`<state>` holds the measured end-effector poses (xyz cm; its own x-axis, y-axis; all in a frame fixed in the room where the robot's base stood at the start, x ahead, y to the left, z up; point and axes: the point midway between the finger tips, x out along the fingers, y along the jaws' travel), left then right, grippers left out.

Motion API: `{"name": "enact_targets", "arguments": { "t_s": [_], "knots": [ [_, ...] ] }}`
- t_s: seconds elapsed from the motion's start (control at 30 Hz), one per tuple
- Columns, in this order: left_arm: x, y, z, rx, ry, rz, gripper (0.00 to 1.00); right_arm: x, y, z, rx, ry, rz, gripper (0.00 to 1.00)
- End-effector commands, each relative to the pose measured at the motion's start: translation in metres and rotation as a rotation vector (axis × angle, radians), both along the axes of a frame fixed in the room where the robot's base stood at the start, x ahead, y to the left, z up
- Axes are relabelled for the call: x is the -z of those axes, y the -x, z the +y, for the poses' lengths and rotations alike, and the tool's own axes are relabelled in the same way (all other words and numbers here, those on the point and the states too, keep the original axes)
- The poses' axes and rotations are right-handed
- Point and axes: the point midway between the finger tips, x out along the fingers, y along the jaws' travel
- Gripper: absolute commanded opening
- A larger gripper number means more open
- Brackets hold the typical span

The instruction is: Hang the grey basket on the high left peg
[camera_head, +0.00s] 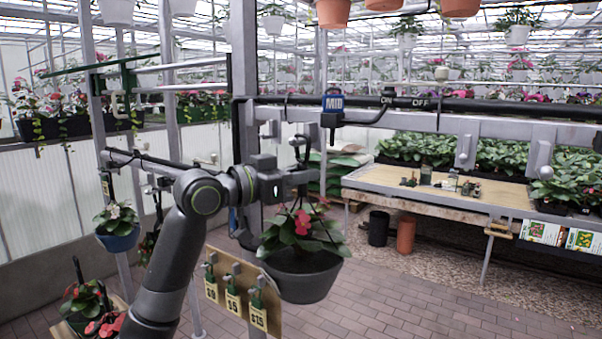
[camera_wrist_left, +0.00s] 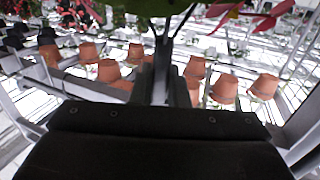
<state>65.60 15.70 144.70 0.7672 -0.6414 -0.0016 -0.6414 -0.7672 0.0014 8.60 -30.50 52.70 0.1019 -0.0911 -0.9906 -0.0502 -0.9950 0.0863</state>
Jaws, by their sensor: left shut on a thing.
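The grey basket (camera_head: 303,279) is a dark round pot with green leaves and red flowers. It hangs upright below my left gripper (camera_head: 303,178), clear of the floor. The gripper is shut on the basket's thin hanger, whose dark hook rises above the fingers near the grey rail. The wrist view shows the dark hanger stem (camera_wrist_left: 161,65) between the fingers, with leaves and red petals at the top edge. A pale peg (camera_head: 270,129) sits on the rail's left end, just left of the hook. I cannot tell whether the hook touches anything, or which peg is the high left one.
More pegs show on the rail at right, one a pale knob plate (camera_head: 465,151). A blue basket (camera_head: 118,238) hangs at left. A price-tag board (camera_head: 235,285) stands just left of the grey basket. A potting bench (camera_head: 440,190) is at right; paved floor lies before it.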

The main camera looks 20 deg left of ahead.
Motion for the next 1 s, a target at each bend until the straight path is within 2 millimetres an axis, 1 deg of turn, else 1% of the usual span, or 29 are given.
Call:
{"name": "enact_targets", "arguments": {
  "t_s": [0.03, 0.47, 0.5, 0.67, 0.7, 1.0],
  "knots": [
    [-0.0022, 0.0010, -0.0007, 0.001, 0.002, -0.009, 0.00, 0.0005, -0.0001, 0.0002, 0.000, 0.000, 0.000, 0.56],
    [-0.0022, 0.0009, -0.0008, 0.001, 0.002, -0.009, 0.00, 0.0002, 0.0000, 0.0001, 0.000, 0.000, 0.000, 0.56],
    [-0.0022, 0.0009, -0.0007, 0.001, 0.002, -0.009, 0.17, 0.0002, 0.0000, 0.0001, 0.000, 0.000, 0.000, 0.56],
    [-0.0010, 0.0005, -0.0005, 0.001, 0.002, -0.006, 0.38, 0.0003, -0.0001, 0.0000, 0.000, 0.000, 0.000, 0.56],
    [-0.0007, 0.0005, -0.0004, 0.001, 0.002, -0.005, 0.40, 0.0003, -0.0001, 0.0000, 0.000, 0.000, 0.000, 0.56],
    [0.0040, 0.0006, 0.0018, -0.002, -0.001, 0.004, 0.40, 0.0021, -0.0001, -0.0002, 0.000, 0.000, 0.000, 0.56]
  ]
}}
